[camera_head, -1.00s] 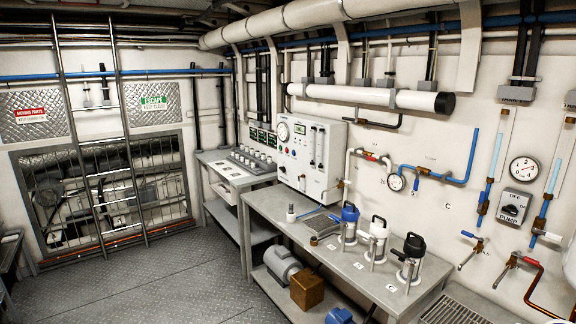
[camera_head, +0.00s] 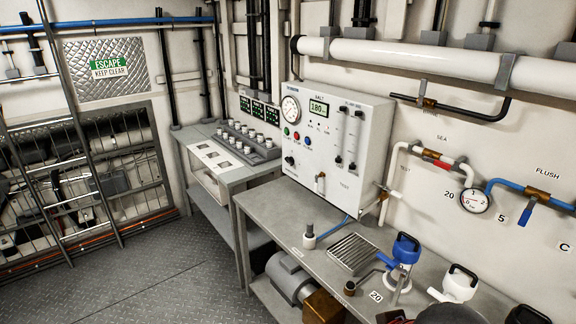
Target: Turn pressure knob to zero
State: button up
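A white control panel (camera_head: 325,165) stands at the back of the grey bench, against the wall. It has a round pressure gauge (camera_head: 290,109) at its upper left and a lit green display (camera_head: 318,109) that seems to read 180. A black knob (camera_head: 290,160) sits at the panel's lower left, below a row of small green, red and blue controls (camera_head: 296,135). The knob's label and exact setting are too small to read. I cannot make out my gripper in the view.
The grey bench (camera_head: 290,222) holds a grooved tray (camera_head: 352,252), a blue-topped jug (camera_head: 403,250) and a white jug (camera_head: 458,284). Dark shapes are cut off at the bottom edge. A side table with knobs (camera_head: 247,142) stands left of the panel. Checkered floor (camera_head: 170,280) is clear at left.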

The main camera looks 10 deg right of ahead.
aim_at(290, 161)
jog(key=i+j+z, duration=0.15)
jog(key=i+j, duration=0.2)
jog(key=i+j+z, duration=0.15)
jog(key=i+j, duration=0.25)
jog(key=i+j+z, duration=0.2)
jog(key=i+j, duration=0.25)
jog(key=i+j+z, duration=0.15)
jog(key=i+j, duration=0.2)
jog(key=j, duration=0.15)
jog(key=i+j+z, duration=0.15)
jog(key=i+j, duration=0.2)
jog(key=j, duration=0.15)
